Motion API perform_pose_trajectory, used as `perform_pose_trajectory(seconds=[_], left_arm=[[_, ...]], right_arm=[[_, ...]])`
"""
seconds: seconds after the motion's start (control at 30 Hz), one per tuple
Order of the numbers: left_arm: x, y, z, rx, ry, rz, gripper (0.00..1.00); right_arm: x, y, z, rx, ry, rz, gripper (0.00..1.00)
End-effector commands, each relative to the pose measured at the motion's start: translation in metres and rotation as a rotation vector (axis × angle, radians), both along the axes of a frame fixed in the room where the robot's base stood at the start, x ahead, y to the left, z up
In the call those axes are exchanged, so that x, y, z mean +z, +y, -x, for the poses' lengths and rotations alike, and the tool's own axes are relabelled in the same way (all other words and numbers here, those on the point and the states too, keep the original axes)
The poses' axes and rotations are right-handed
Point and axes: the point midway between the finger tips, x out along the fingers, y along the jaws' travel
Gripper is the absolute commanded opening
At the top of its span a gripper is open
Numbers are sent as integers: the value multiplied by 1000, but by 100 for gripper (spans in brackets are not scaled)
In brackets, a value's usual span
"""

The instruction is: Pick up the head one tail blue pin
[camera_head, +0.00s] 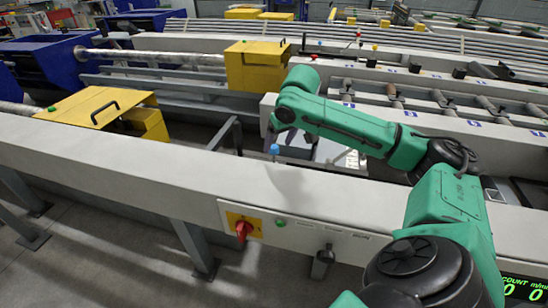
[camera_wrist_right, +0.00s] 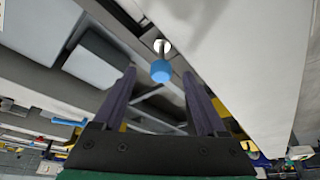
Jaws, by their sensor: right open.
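The blue pin (camera_head: 275,150) has a round blue head and stands at the inner edge of the pale front beam in the head view. In the right wrist view its blue head (camera_wrist_right: 161,71) shows between the fingertips, with a pale round spot just beyond it. My right gripper (camera_wrist_right: 160,78) is open with nothing gripped, its two dark fingers apart. In the head view this gripper (camera_head: 272,137) is just above the pin, partly hidden by my green wrist. Whether the fingers reach around the head in depth I cannot tell. My left gripper is not in view.
The long pale beam (camera_head: 110,148) crosses in front, with a red switch (camera_head: 243,230) and green button (camera_head: 280,222) on its face. Yellow housings (camera_head: 258,66) stand behind it. A roller track (camera_head: 440,105) lies at right. Another blue piece (camera_wrist_right: 68,121) shows left in the wrist view.

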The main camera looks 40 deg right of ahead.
Motion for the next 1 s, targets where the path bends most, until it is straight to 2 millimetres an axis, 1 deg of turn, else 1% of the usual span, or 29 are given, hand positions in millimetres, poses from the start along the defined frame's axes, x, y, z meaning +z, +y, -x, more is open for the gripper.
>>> perform_pose_trajectory(seconds=[0.03, 0.17, 0.3, 0.4, 0.63, 0.67, 0.7, 0.77, 0.8, 0.83, 1.0], left_arm=[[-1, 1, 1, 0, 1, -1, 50], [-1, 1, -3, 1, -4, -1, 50], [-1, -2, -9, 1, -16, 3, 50], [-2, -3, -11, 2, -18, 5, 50], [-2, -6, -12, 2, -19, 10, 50], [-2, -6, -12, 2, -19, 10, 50], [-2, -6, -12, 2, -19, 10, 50], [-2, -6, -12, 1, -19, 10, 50], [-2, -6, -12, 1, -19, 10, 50], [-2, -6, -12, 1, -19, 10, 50], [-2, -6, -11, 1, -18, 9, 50]], right_arm=[[-8, 0, -3, 0, 2, -1, 74], [-21, 0, -11, 1, 1, -2, 74], [-45, 0, -26, 0, 2, -3, 74], [-58, -2, -31, 0, 1, -1, 74], [-60, -2, -32, 1, -1, 1, 74], [-60, -2, -32, 1, 0, 1, 63], [-59, -2, -32, 1, 0, 1, 48], [-59, -2, -32, 1, 0, 1, 25], [-59, -2, -32, 1, 0, 0, 10], [-59, -2, -32, 1, 0, 0, 0], [-59, -2, -32, 1, -1, 1, 0]])
